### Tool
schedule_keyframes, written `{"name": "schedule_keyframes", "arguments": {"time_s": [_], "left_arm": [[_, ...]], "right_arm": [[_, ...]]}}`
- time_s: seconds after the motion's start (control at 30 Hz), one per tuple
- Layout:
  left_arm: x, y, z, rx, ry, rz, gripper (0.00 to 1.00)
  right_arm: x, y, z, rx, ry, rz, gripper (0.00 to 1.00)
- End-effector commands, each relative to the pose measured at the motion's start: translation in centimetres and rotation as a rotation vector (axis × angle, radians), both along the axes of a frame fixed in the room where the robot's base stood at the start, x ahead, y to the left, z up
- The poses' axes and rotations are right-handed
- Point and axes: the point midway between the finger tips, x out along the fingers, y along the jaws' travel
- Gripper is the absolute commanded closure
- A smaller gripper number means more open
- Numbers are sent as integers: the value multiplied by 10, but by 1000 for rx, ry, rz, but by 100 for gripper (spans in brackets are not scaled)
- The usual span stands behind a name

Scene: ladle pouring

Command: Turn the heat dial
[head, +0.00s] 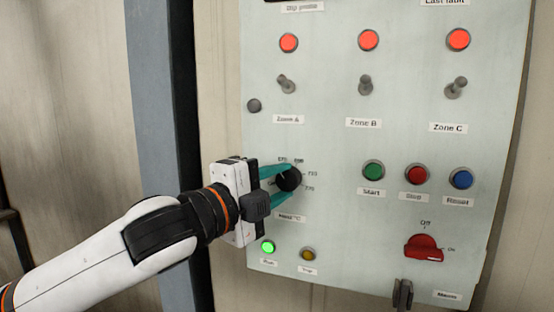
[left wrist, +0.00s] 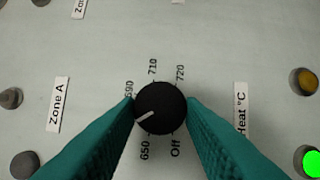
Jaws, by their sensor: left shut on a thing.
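The heat dial (head: 289,179) is a round black knob on the pale control panel, above the "Heat °C" label. In the left wrist view the dial (left wrist: 161,108) has a white pointer line aimed to the lower left, between the 650 and 690 marks. Marks 710, 720 and Off stand around it, and my left finger may hide another mark. My left gripper (head: 275,178) is shut on the dial; its teal fingers press on both sides of the knob, as the left wrist view also shows (left wrist: 161,112).
The panel has toggle switches (head: 366,85) under red lamps (head: 368,40), green (head: 373,171), red (head: 416,174) and blue (head: 461,179) buttons, and a red rotary switch (head: 424,248). A lit green lamp (head: 268,247) and an amber lamp (head: 308,254) sit below the dial.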

Motion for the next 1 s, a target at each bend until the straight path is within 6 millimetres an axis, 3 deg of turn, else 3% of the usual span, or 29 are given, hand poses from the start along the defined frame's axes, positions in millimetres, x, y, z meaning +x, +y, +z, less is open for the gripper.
{"name": "schedule_keyframes", "arguments": {"time_s": [0.03, 0.3, 0.9, 0.93, 1.0], "left_arm": [[0, 0, 5, 31, -7, 0, 88], [0, 0, 3, 142, -44, 0, 88], [0, 0, 0, 179, -55, 0, 88], [0, -1, 0, 179, -55, 0, 64], [0, 0, 0, 179, -55, 0, 52]], "right_arm": [[0, 0, 12, 0, 0, 0, 100], [0, -1, 29, -1, 0, 0, 100], [0, -2, 33, -2, 1, 0, 100], [0, -2, 33, -2, 1, 0, 100], [0, -2, 33, -2, 1, 0, 100]]}}
